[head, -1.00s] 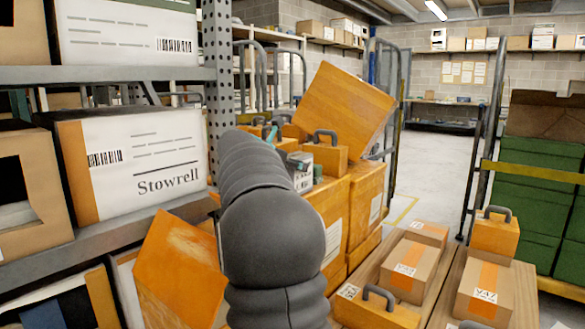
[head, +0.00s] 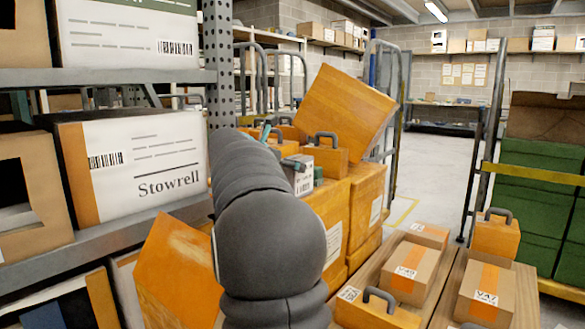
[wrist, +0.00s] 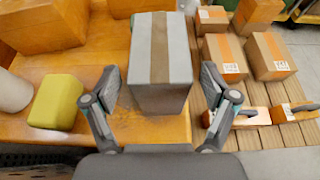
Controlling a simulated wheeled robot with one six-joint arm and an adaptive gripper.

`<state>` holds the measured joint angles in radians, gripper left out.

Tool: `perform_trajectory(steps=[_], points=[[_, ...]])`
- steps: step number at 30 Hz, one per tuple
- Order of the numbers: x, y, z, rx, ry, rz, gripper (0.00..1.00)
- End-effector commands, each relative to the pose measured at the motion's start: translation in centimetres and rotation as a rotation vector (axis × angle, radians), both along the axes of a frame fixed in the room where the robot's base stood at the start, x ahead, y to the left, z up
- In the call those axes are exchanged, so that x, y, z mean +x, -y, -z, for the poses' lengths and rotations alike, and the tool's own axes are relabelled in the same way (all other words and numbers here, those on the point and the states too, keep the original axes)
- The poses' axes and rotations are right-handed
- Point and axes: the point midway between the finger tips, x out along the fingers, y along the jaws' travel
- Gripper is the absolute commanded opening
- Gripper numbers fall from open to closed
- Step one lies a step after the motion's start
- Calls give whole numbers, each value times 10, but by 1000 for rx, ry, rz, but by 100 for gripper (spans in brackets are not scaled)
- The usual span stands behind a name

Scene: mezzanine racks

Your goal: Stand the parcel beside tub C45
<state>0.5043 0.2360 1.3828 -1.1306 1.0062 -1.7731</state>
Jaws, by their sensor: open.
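The parcel (wrist: 160,62), a grey-white box with a brown tape strip, stands upright on an orange wooden surface between my jaws in the wrist view. In the head view its pale side (head: 302,180) shows just right of my arm. My gripper (wrist: 159,80) is open, with one finger on each side of the parcel; contact cannot be told. A taped cardboard box (head: 408,272) on the slatted platform carries a label that may read C45, but it is too small to be sure. My arm hides part of the head view.
A yellow-green block (wrist: 56,101) is left of the gripper. Another taped box (head: 484,292) and orange handled cases (head: 495,236) crowd the slatted platform. A tilted orange box (head: 343,112) rises behind the parcel. Shelving (head: 110,235) stands at left.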

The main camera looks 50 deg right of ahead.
Motion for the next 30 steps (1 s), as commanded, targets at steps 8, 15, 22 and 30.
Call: perform_trajectory(steps=[8, 15, 22, 30], points=[[-4, -53, -24, -1, 3, -3, 85], [-7, -80, -34, 0, 1, -1, 85], [-9, -68, -28, 8, -21, 31, 90], [1, -23, -49, 93, 61, 124, 90]])
